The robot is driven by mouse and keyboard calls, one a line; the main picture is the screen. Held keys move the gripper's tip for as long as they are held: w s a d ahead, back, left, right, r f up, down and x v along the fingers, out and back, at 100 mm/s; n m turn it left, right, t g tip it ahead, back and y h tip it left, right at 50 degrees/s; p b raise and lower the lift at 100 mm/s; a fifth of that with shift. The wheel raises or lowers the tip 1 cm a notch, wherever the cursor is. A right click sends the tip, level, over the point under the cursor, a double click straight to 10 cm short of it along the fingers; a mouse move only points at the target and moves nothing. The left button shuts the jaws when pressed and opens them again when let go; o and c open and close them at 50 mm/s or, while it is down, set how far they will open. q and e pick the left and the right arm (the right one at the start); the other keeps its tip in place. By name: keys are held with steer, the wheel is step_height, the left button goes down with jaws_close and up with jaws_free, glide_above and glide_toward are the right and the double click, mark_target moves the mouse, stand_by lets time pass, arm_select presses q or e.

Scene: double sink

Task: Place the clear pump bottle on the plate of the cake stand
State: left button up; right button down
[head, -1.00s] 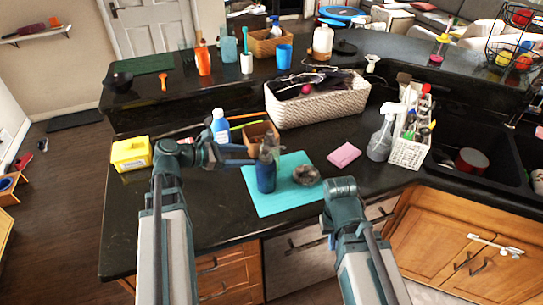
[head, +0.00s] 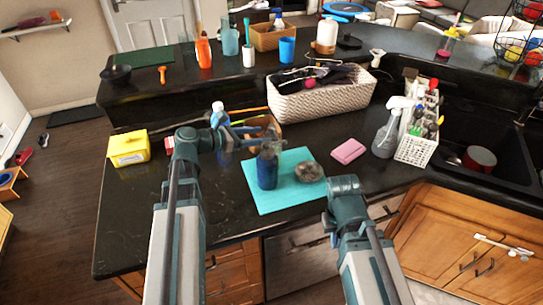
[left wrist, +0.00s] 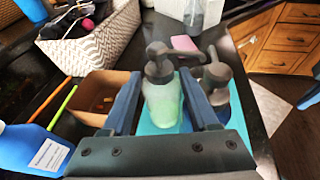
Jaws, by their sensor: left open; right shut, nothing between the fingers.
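The clear pump bottle (left wrist: 162,100), pale green and see-through with a dark pump head, stands upright between the open fingers of my left gripper (left wrist: 155,105) in the left wrist view. In the head view my left gripper (head: 250,141) reaches right over the counter beside the turquoise mat; the clear bottle is hard to make out there. A dark blue pump bottle (head: 267,170) stands on the mat; its pump also shows in the left wrist view (left wrist: 216,78). My right gripper (head: 331,226) is low at the counter's front edge, mostly hidden by its wrist. I cannot make out a cake stand.
A turquoise mat (head: 275,201) holds a round brown object (head: 309,172). Nearby are a brown box (left wrist: 98,105), a blue-and-white bottle (left wrist: 35,148), a woven basket (head: 320,103), a pink sponge (head: 348,151) and a spray bottle (head: 386,138).

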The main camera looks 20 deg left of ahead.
mark_target(266, 136)
arm_select(q)
steer(key=shift+w+d+f, duration=0.1)
steer(key=shift+w+d, duration=0.05)
steer(key=shift+w, duration=0.05)
steer(key=x, duration=0.1)
steer(key=b+x, duration=0.1)
steer(key=x, duration=0.1)
steer(key=b+x, duration=0.1)
steer(key=x, duration=0.1)
steer(key=shift+f, duration=0.35)
jaws_close()
steer(key=shift+r, duration=0.1)
